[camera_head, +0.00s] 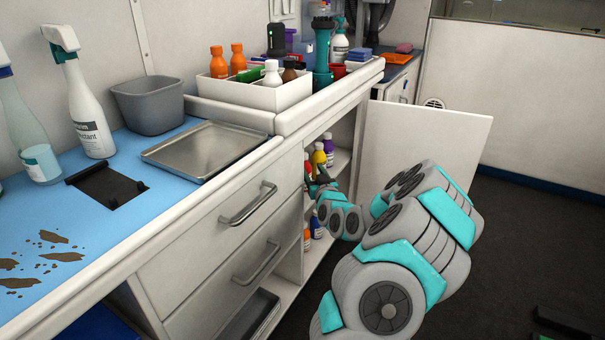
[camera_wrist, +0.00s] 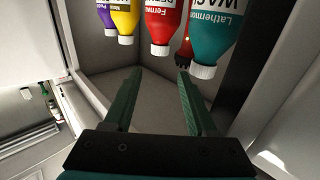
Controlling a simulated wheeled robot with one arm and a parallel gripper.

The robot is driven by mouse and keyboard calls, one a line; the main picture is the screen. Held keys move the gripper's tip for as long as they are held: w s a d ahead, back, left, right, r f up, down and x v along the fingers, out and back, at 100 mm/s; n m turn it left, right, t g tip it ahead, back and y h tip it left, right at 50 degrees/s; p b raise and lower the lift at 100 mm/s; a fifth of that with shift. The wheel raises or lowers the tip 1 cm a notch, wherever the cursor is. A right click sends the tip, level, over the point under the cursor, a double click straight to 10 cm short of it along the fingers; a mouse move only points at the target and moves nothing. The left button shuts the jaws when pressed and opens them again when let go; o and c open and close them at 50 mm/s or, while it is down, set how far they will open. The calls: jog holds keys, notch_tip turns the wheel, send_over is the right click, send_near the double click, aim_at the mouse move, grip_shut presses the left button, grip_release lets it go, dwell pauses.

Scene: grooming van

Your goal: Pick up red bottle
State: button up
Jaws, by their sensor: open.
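The red bottle (camera_wrist: 163,22) with a white cap hangs into the top middle of the wrist view, which looks upside down. It stands between a yellow bottle (camera_wrist: 125,18) and a teal bottle (camera_wrist: 216,28). My gripper (camera_wrist: 157,80) is open and empty, its two green fingers pointing toward the bottles. The red bottle's cap lies just beyond the fingertips, roughly between them in the picture. In the head view my gripper (camera_head: 321,180) is at the open cabinet's upper shelf, and my arm hides much of it.
The cabinet door (camera_head: 425,140) is open beside my arm. More bottles are on the lower shelf (camera_head: 318,256). A white bin of bottles (camera_head: 250,94) sits on the counter.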

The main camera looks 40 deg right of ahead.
jog(key=shift+f+p+x, duration=0.2)
jog(key=shift+x, duration=1.2)
jog(key=shift+f+p+x, duration=0.15)
jog(key=shift+p+x, duration=0.05)
jog(key=shift+x, duration=1.25)
jog(key=shift+f+p+x, duration=0.2)
jog(key=shift+x, duration=1.2)
jog(key=shift+w+d, duration=0.3)
jog(key=shift+w, duration=0.35)
jog(key=shift+c, duration=0.3)
grip_shut()
